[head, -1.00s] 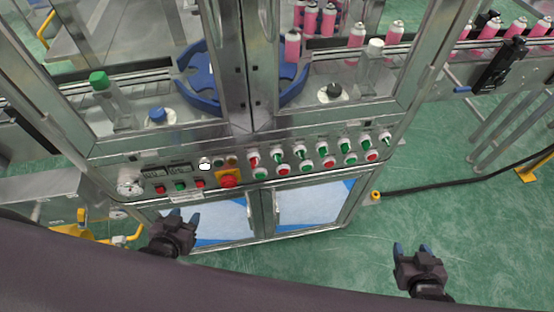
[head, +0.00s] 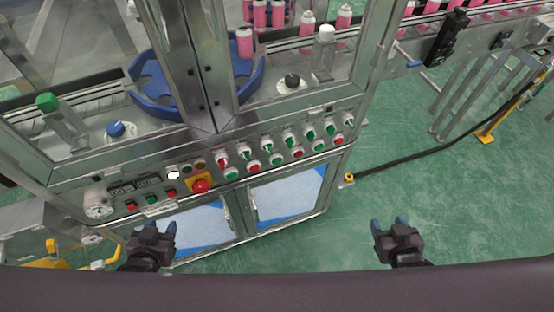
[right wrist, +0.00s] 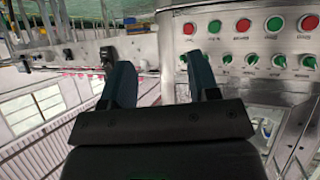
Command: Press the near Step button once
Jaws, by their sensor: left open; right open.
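The machine's control panel (head: 105,192) carries many buttons, and their labels are too small to read, so I cannot tell which one is the Step button. At its left are a white button (head: 173,174), a green button (head: 151,200) between two red ones, and a red mushroom button (head: 200,186) on a yellow plate. To the right run rows of selector knobs and red and green buttons (head: 253,167). My left gripper (head: 161,228) is open and empty, below the panel's left part. My right gripper (head: 390,222) is open and empty, right of the cabinet; its fingers also show in the right wrist view (right wrist: 161,80).
Above the panel are glass guards with a blue star wheel (head: 155,90) and pink cans (head: 245,42). A black cable (head: 420,157) with a yellow end lies on the green floor (head: 330,240) at right. A yellow part (head: 105,258) stands at lower left.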

